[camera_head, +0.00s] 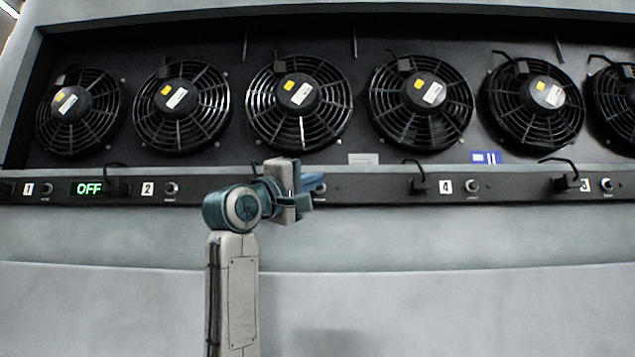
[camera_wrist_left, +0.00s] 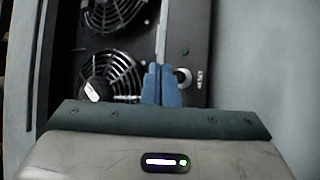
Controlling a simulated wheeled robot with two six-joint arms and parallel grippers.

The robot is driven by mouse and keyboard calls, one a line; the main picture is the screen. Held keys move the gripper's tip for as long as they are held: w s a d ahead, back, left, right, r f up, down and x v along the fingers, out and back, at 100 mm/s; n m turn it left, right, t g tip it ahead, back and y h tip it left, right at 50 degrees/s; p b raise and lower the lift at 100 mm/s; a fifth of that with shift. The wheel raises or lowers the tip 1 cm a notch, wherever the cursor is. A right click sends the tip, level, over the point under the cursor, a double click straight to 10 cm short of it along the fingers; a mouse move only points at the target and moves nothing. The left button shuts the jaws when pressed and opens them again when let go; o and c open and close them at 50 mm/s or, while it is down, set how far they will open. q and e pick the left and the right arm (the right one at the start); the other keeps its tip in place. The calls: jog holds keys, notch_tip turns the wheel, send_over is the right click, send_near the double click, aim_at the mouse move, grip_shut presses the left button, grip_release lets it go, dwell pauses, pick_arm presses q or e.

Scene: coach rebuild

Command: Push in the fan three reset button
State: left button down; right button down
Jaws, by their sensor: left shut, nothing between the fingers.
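My left gripper (camera_head: 314,182) is at the panel strip below the third fan (camera_head: 300,100). Its blue fingers are shut together with nothing between them, and they also show in the wrist view (camera_wrist_left: 161,80). A round silver reset button (camera_wrist_left: 184,78) shows just right of the fingertips in the wrist view, partly behind a finger. In the head view the gripper hides most of this button and the number 3 label. I cannot tell whether the fingers touch the button. My right gripper is not in view.
The strip also carries a green OFF display (camera_head: 89,189) and other reset buttons: fan one, fan two (camera_head: 171,188), fan four (camera_head: 472,186) and fan five (camera_head: 607,185). Black cables stick out from the strip, such as one left of label 4 (camera_head: 418,180). The grey panel below is clear.

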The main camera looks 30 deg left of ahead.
pick_arm(q)
jog(key=shift+w+a, duration=0.15)
jog(key=shift+w, duration=0.5)
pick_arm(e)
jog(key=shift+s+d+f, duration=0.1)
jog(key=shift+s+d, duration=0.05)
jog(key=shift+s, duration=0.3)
pick_arm(q)
jog(key=shift+s+a, duration=0.1)
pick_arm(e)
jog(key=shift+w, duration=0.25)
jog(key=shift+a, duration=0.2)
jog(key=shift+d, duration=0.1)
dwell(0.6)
pick_arm(q)
jog(key=shift+w+a, duration=0.2)
jog(key=shift+w, duration=0.15)
jog(key=shift+w+a, duration=0.1)
jog(key=shift+w, duration=0.15)
dwell(0.5)
jog(key=shift+w+a, duration=0.25)
jog(key=shift+w, duration=0.1)
dwell(0.4)
